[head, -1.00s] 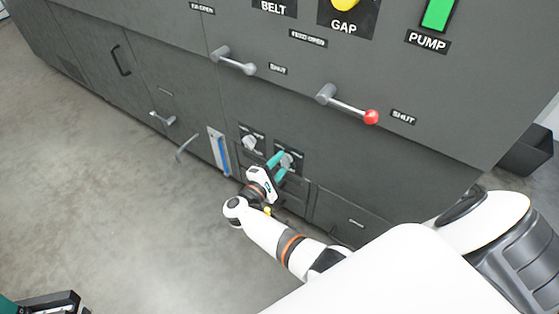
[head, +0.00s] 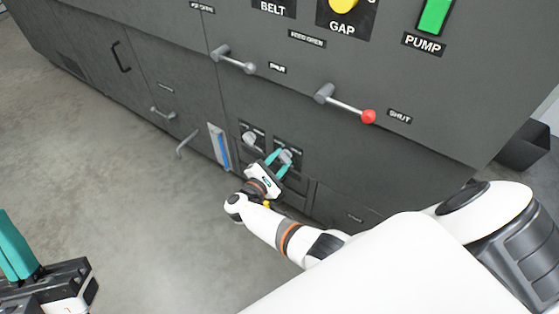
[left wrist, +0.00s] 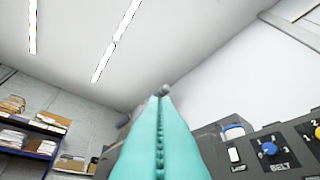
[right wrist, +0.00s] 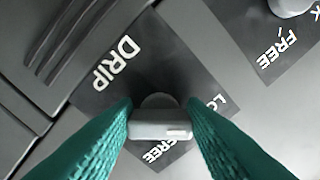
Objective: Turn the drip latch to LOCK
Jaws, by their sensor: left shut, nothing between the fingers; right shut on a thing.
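The drip latch is a small grey knob with a bar-shaped grip (right wrist: 160,125), on a dark plate (right wrist: 112,85) marked DRIP in the right wrist view. FREE is readable below the knob; the LO of another label shows to its right, partly hidden by a finger. My right gripper (head: 282,160) is at this low plate in the head view. Its teal fingers are shut on the latch, one at each side of the bar (right wrist: 160,132). My left gripper (left wrist: 162,92) is shut and empty, its teal fingers together; it shows at the head view's lower left (head: 12,245).
A similar knob (head: 249,138) sits just left of the latch, with its own FREE label (right wrist: 279,52). Above are two lever handles, one grey (head: 233,60) and one red-tipped (head: 346,104). A blue-striped gauge (head: 220,147) is at left. The floor at left is clear.

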